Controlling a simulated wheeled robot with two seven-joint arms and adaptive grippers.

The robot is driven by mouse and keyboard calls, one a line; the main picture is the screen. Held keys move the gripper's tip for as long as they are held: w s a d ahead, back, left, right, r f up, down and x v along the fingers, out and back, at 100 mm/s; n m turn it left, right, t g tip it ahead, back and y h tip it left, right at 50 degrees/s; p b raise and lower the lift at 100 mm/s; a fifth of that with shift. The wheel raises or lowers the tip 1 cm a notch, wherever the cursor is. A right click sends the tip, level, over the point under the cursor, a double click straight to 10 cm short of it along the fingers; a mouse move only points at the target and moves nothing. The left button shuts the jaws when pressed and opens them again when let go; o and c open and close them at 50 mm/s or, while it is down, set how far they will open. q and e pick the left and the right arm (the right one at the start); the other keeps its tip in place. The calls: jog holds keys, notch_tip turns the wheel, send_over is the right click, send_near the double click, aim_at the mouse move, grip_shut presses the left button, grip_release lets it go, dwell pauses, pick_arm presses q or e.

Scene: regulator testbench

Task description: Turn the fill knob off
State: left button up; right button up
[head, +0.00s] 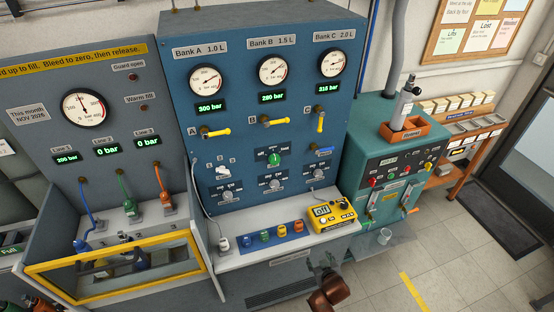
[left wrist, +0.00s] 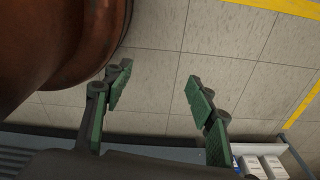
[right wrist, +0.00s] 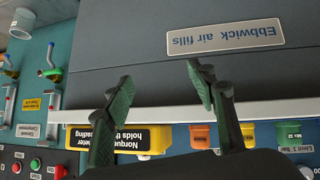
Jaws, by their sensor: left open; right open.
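The blue panel (head: 245,100) stands in the middle of the head view. A green knob (head: 274,158) sits on a dark plate below the Bank B gauge; its small lettering is too small to read surely, so I cannot confirm it is the fill knob. My right gripper (head: 328,262) is low in front of the bench, well below and right of that knob. In the right wrist view the right gripper (right wrist: 160,78) is open and empty, facing the bench front. In the left wrist view my left gripper (left wrist: 160,85) is open and empty above the floor.
A yellow meter (head: 331,213) and several coloured parts on a blue strip (head: 270,236) occupy the bench ledge. Yellow valve handles (head: 276,122) project from the panel. A yellow-framed guard (head: 115,265) is at left. A teal machine (head: 380,150) is at right. Floor (head: 450,240) is open there.

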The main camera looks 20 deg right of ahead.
jog(key=w+r+t+p, duration=0.1)
jog(key=w+r, duration=0.2)
jog(key=r, duration=0.5)
jog(key=n+t+y+p, duration=0.2)
jog(key=t, duration=0.5)
send_near(275, 161)
jog(key=w, duration=0.7)
jog(key=shift+w+f, duration=0.2)
jog(key=shift+w, duration=0.05)
pick_arm(q)
jog(key=shift+s+d+r, duration=0.1)
jog(key=shift+s+r, duration=0.3)
jog(key=shift+r, duration=0.3)
jog(key=shift+s+d+r, duration=0.1)
jog(key=shift+s+r, duration=0.25)
jog(key=shift+r, duration=0.35)
pick_arm(e)
jog(key=shift+w, duration=0.55)
pick_arm(q)
jog(key=shift+a, duration=0.1)
pick_arm(e)
jog(key=shift+c, duration=0.5)
jog(key=c, duration=1)
